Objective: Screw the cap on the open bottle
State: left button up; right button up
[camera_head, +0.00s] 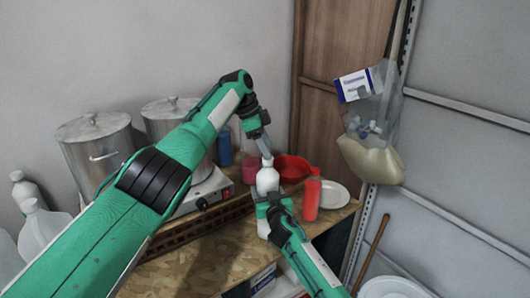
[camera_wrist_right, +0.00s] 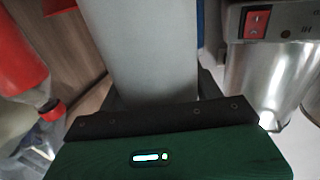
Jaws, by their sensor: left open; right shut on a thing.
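The white bottle (camera_head: 268,181) stands upright near the right part of the wooden table. My right gripper (camera_head: 268,208) is shut around its lower body, and the bottle's pale side (camera_wrist_right: 155,50) fills the middle of the right wrist view. My left gripper (camera_head: 265,148) is open and points down just above the bottle's top. A small white tip shows at the bottle's neck, by the left fingertips. I cannot tell whether this tip is the cap or the bare neck. The bottle's base is partly hidden by my right gripper.
A red bottle (camera_head: 311,198) stands close on the right, by a white plate (camera_head: 332,194). A red bowl (camera_head: 290,168) is behind. A hot plate (camera_head: 206,192) and metal pots (camera_head: 97,150) stand left. The front of the table (camera_head: 190,268) is bare.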

pick_arm(q)
jog(key=shift+r, duration=0.8)
jog(key=o, duration=0.6)
jog(key=shift+a+r, duration=0.1)
jog(key=shift+r, duration=0.1)
jog(key=a, duration=1.2)
jog(key=shift+w+a+r, duration=0.15)
jog(key=shift+w+r, duration=0.1)
jog(key=shift+r, duration=0.1)
